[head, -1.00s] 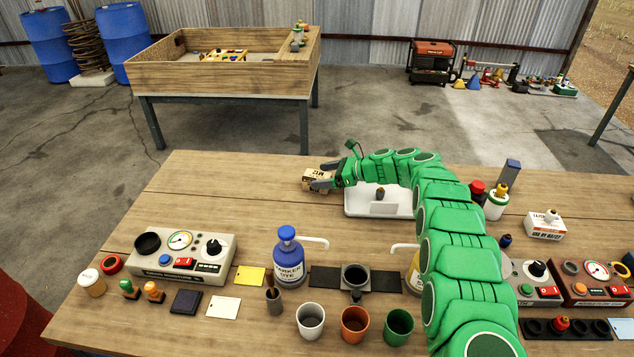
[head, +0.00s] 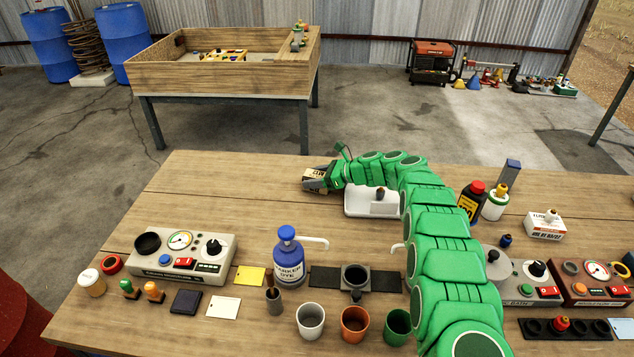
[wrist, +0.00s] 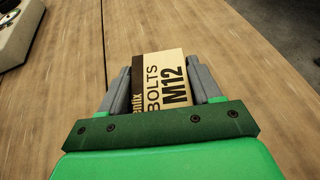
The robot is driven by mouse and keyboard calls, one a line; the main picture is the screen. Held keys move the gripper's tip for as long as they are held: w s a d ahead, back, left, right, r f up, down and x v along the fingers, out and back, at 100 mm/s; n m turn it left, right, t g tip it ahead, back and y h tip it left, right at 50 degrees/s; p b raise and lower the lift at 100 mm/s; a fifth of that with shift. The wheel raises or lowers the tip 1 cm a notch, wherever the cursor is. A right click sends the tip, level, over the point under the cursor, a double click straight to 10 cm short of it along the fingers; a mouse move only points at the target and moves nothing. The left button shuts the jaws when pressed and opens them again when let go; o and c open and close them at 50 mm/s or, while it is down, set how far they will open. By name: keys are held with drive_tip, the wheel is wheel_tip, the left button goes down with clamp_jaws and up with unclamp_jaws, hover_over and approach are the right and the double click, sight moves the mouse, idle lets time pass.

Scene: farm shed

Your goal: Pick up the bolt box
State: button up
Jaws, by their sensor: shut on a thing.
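The bolt box (wrist: 160,80) is a small tan carton with a dark band, lettered "BOLTS M12" in the wrist view. In the head view the bolt box (head: 312,174) is at the far middle of the table, partly hidden by the fingers. My gripper (head: 318,180) is shut on it, with one grey finger on each side. My gripper also shows in the wrist view (wrist: 165,88), with the box between its fingers. I cannot tell whether the box touches the table or is just above it.
A white tray (head: 358,203) with a small dark-based object stands just right of the gripper. A blue-topped dye bottle (head: 289,262), cups and a gauge device (head: 183,258) stand nearer the front. The table's left back area is clear.

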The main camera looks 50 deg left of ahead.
sight(315, 175)
drive_tip(key=shift+c, duration=0.6)
wheel_tip(315, 175, up, 3)
drive_tip(key=shift+r, duration=0.2)
drive_tip(key=shift+s+d, duration=0.1)
drive_tip(key=shift+d, duration=0.05)
drive_tip(key=shift+s+d+r, duration=0.15)
drive_tip(key=shift+d+r, duration=0.15)
drive_tip(key=shift+r, duration=0.35)
drive_tip(key=s+d+r, duration=0.6)
drive_tip(key=d+r, duration=0.2)
drive_tip(key=d, duration=0.3)
drive_tip(key=shift+s+r, duration=0.2)
drive_tip(key=shift+s, duration=0.15)
